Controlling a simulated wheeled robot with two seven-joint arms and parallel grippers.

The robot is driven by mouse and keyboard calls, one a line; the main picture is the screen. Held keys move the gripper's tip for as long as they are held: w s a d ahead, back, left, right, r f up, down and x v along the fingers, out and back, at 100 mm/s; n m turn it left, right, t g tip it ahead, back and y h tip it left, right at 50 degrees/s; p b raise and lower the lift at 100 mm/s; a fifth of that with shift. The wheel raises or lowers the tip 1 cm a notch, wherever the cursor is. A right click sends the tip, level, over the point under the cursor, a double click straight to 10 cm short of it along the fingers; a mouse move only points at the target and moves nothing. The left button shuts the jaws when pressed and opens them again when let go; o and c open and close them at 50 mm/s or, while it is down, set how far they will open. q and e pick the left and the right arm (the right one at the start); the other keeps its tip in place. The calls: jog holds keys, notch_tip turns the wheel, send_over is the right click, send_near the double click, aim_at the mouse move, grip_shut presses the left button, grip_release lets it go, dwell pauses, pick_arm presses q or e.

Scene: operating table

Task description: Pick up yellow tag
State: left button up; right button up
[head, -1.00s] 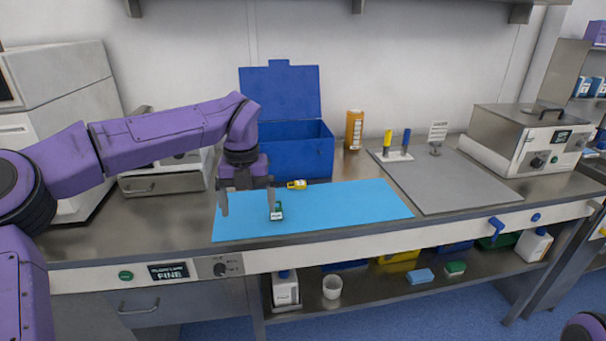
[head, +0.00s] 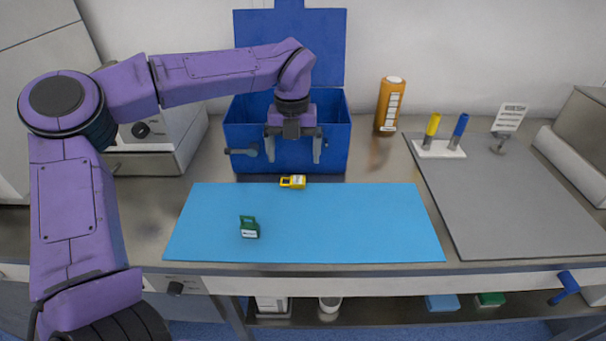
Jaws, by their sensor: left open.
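The yellow tag (head: 293,182) lies at the back edge of the blue mat (head: 340,230), just in front of the blue box. My left gripper (head: 293,158) is open and empty, pointing down, with its fingers apart in front of the blue box. It appears above and slightly behind the yellow tag, not touching it. A green tag (head: 249,227) lies on the left part of the blue mat. My right gripper is out of view.
The blue box (head: 242,140) stands open with its lid raised against the wall. An orange bottle (head: 389,104), a stand with yellow and blue handled tools (head: 440,150) and a grey mat (head: 510,200) are to the right. The right part of the blue mat is clear.

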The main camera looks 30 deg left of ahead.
aim_at(293, 180)
pick_arm(q)
jog(key=shift+s+f, duration=0.75)
jog(key=shift+f, duration=0.05)
jog(key=f, duration=0.2)
jog(key=w+f+p, duration=0.1)
jog(key=f, duration=0.2)
jog(key=shift+w, duration=0.2)
jog(key=shift+s+a+f, duration=0.1)
jog(key=shift+a+f, duration=0.05)
jog(key=shift+f, duration=0.2)
jog(key=shift+s, duration=0.25)
jog(key=c, duration=1.2)
jog(key=shift+r, duration=0.6)
jog(key=s+d+r+b, duration=0.1)
jog(key=s+d+r, duration=0.1)
jog(key=s+r, duration=0.2)
jog(key=s+d+r+b, duration=0.1)
jog(key=s+d+r, duration=0.2)
jog(key=s+r, duration=0.1)
jog(key=s+d+r+b, duration=0.1)
jog(key=s+d+r, duration=0.1)
jog(key=s+r, duration=0.2)
jog(key=shift+d+b, duration=0.2)
jog(key=shift+b, duration=0.2)
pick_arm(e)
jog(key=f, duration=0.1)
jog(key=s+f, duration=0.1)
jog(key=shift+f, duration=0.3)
